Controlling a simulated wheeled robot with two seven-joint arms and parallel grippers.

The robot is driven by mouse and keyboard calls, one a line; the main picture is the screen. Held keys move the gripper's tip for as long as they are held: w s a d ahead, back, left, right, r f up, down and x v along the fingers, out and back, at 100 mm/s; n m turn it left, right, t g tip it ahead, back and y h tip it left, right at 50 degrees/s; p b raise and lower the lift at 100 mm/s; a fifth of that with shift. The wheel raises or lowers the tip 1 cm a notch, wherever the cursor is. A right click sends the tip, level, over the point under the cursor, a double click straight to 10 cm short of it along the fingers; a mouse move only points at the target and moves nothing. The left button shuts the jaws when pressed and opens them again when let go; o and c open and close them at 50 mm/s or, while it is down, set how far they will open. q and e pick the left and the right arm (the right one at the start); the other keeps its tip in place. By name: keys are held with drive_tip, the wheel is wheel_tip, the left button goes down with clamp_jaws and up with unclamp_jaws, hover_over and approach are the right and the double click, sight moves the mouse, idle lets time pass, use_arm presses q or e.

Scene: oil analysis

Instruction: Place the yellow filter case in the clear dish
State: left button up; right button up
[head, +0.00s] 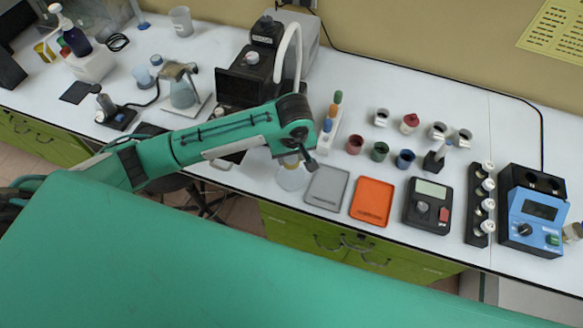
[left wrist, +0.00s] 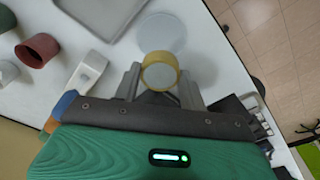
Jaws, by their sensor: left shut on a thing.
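My left gripper (left wrist: 161,84) is shut on the yellow filter case (left wrist: 175,62), a short yellow ring with a pale round face, held between the two grey fingers. The clear dish (left wrist: 162,30) is a pale, see-through disc on the white bench, just beyond the case in the left wrist view. In the head view the clear dish (head: 292,180) lies near the bench's front edge, directly below the end of my left arm. The gap between case and dish is hard to judge. The fingers are mostly hidden by the arm in the head view. My right gripper is not in view.
A grey tray (head: 326,188) and an orange tray (head: 372,201) lie right of the dish. A black machine (head: 245,82) stands at the back left. The bench's front edge is close.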

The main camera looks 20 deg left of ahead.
sight(291, 160)
use_arm(q)
wheel_tip(291, 160, down, 4)
drive_tip(key=shift+r, duration=0.2)
wheel_tip(291, 160, down, 3)
drive_tip(key=shift+f+p, duration=0.2)
drive_tip(key=shift+p, duration=0.45)
drive_tip(key=shift+f, duration=0.55)
drive_tip(key=o, duration=1)
drive_tip(key=shift+f, duration=0.1)
drive_tip(key=shift+c, duration=0.2)
